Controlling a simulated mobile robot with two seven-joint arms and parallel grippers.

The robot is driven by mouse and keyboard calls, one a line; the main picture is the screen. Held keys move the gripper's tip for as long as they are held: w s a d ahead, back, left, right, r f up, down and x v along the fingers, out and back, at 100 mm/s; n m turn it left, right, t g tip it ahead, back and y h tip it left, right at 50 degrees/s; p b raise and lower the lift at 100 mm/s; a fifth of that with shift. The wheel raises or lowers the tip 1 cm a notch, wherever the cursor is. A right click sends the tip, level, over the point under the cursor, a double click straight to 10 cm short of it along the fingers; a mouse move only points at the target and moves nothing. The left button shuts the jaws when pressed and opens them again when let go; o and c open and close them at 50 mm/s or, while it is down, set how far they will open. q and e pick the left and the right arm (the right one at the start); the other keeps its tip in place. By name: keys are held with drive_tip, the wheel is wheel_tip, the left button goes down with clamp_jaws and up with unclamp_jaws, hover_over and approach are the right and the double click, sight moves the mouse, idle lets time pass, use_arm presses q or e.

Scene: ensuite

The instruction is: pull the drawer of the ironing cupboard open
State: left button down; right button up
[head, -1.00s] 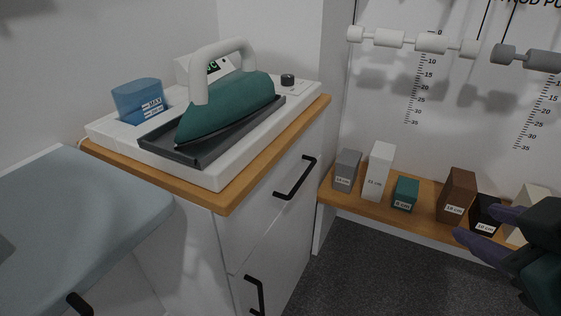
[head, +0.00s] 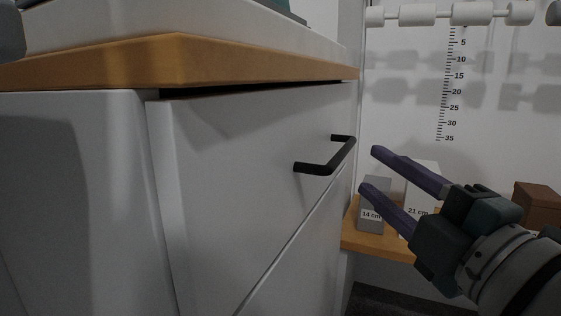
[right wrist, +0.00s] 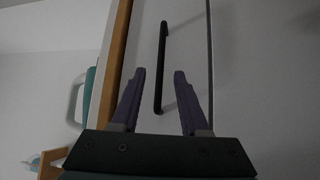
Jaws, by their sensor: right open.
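The ironing cupboard's white drawer (head: 245,135) sits under the wooden top and looks shut, with a dark gap along its upper edge. Its black bar handle (head: 328,165) stands out from the front. My right gripper (head: 368,169) is open and empty, just right of the handle in the head view, with its purple fingers pointing toward it. In the right wrist view the handle (right wrist: 161,65) runs upright ahead of and between the two fingertips (right wrist: 159,72); I see no contact. My left gripper is not in view.
The wooden top (head: 180,60) overhangs the drawer. A shelf (head: 375,240) with a grey block (head: 372,195), a white block (head: 422,175) and a brown block (head: 537,205) lies behind my right gripper. White rollers (head: 470,13) hang on the wall above.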

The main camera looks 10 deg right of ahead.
sight(347, 153)
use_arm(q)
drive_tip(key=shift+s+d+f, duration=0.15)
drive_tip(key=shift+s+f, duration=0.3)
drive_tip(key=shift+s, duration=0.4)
use_arm(e)
drive_tip(key=x, duration=0.8)
drive_tip(key=shift+w, duration=0.15)
clamp_jaws()
idle(0.5)
